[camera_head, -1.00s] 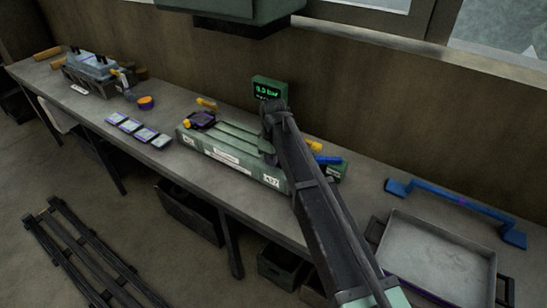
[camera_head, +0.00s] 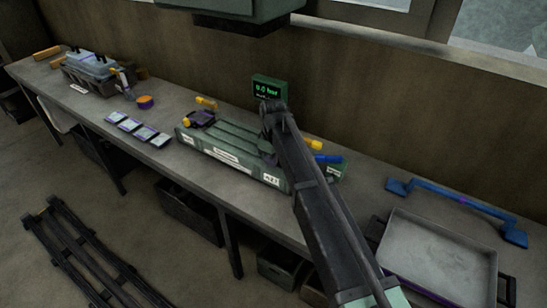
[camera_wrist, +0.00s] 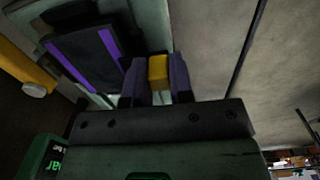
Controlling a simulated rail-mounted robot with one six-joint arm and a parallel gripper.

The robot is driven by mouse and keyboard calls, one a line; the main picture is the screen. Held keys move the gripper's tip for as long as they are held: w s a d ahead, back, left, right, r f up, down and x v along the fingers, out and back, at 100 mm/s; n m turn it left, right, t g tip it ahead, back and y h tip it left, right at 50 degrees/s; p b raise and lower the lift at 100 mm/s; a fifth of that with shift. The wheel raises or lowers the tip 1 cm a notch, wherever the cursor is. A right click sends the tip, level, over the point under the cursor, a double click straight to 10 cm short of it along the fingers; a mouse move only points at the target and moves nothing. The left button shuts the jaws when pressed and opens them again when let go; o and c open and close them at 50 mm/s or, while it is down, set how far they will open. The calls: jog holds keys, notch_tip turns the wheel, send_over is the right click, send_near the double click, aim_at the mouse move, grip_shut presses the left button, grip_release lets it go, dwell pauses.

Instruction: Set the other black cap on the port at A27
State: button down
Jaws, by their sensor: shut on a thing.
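My gripper (camera_wrist: 157,82) is shut on a small yellow block (camera_wrist: 157,68) in the wrist view. I cannot tell whether this block is part of a black cap. A dark flat piece with purple stripes (camera_wrist: 85,60) lies just left of the fingers. In the head view, my arm hides the gripper. The long green ribbed block (camera_head: 225,155) lies on the bench, with a label like A27 (camera_head: 271,180) near its right end. A black piece (camera_head: 200,118) sits at its left end, with a small yellow part beside it. The port at A27 is hidden behind my arm.
A green display (camera_head: 268,88) reading in bar stands behind the block. Yellow handles (camera_head: 313,143) and a blue one (camera_head: 328,159) are nearby. Several flat pieces (camera_head: 138,129) lie to the left. A blue bar (camera_head: 450,199) and grey tray (camera_head: 435,255) are to the right.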

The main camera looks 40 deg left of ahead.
jog(key=shift+f, duration=0.25)
dwell(0.3)
jog(key=c, duration=0.9)
grip_release()
notch_tip(320, 180, up, 11)
jog(key=p, duration=1)
